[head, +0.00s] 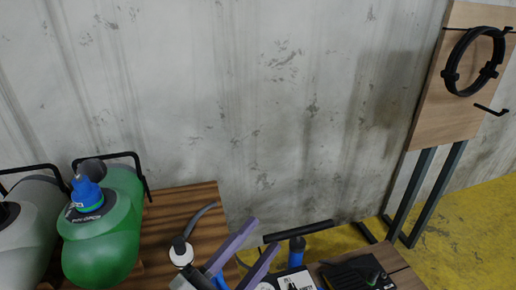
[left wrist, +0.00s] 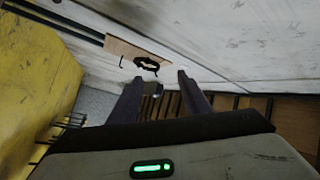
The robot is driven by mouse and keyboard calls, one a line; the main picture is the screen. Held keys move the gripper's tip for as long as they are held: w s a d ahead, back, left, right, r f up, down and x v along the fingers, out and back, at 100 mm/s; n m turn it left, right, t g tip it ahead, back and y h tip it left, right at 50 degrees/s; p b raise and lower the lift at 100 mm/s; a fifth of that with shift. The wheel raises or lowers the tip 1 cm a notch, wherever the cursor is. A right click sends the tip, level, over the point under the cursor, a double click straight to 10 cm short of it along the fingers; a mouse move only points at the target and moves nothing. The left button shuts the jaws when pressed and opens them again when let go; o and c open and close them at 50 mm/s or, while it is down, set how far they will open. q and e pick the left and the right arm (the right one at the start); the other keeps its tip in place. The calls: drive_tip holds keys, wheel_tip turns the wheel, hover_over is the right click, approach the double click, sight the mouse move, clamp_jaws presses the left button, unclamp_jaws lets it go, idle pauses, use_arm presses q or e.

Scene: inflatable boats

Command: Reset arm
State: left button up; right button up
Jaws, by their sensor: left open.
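My left gripper (head: 264,236) shows at the bottom middle of the head view, its two purple-grey fingers spread with a gap between them. It also shows in the left wrist view (left wrist: 160,77), open, with nothing held between the fingers. In the head view it is in front of the slatted wooden surface and beside a blue pump-like item with a black bar handle (head: 298,232). I cannot tell whether it touches anything. My right gripper is not in view.
A green rounded item (head: 105,245) with a blue cap stands at left, beside a grey one (head: 30,235). A wooden slatted surface (head: 180,215) lies beside them. A board stand (head: 440,110) at right holds a black ring (head: 458,75). Open yellow floor (head: 465,235) lies at lower right.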

use_arm(q)
drive_tip(key=s+a+f+n+g+y, duration=0.1)
drive_tip(key=a+f+n+y, duration=0.4)
drive_tip(key=f, duration=0.4)
drive_tip(key=s+a+f+n+g+y, duration=0.1)
drive_tip(key=s+a+f+n+y, duration=0.1)
drive_tip(key=a+f+n+y, duration=0.5)
drive_tip(key=s+a+f+n+g, duration=0.1)
drive_tip(key=s+f+n+g, duration=0.1)
drive_tip(key=s+f, duration=0.3)
drive_tip(key=s+a+f+n+g+h, duration=0.1)
drive_tip(key=s+a+f+n+g, duration=0.1)
drive_tip(key=s+f, duration=0.3)
wheel_tip(320, 180, down, 3)
drive_tip(key=shift+g+p, duration=0.35)
drive_tip(key=shift+g, duration=0.15)
